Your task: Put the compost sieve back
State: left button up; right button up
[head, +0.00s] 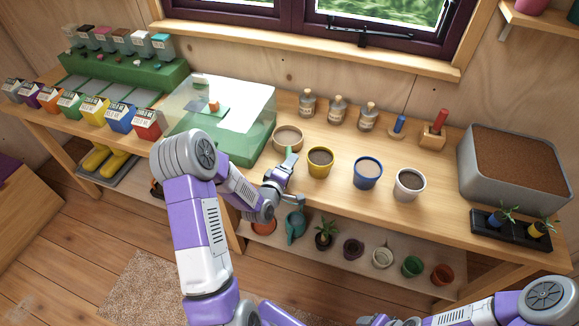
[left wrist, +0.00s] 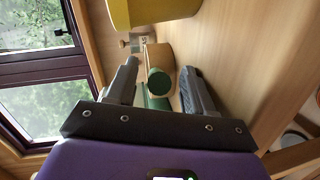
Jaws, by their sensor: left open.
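The compost sieve (head: 288,135) seems to be the round, wood-rimmed piece with a short green handle, on the bench left of the yellow pot. Its tan rim (left wrist: 159,57) and the green handle end (left wrist: 159,82) show in the left wrist view. My left gripper (head: 288,168) is open at the bench's front edge, at the handle. In the left wrist view its fingers (left wrist: 160,76) stand on either side of the handle, with gaps; I see no grip. My right arm comes in at the lower right; its fingers cannot be made out.
Close to the right stand a yellow pot (head: 320,162), a blue pot (head: 367,173) and a white pot (head: 409,184). A clear-lidded green box (head: 245,155) stands to the left. Labelled jars (head: 337,110) are behind. A grey soil bin (head: 480,185) is at the right.

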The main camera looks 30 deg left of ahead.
pick_arm(q)
jog(key=shift+r+p, duration=0.3)
jog(key=shift+p, duration=0.1)
jog(key=p+v, duration=0.8)
jog(key=v, duration=0.4)
jog(key=shift+f, duration=0.15)
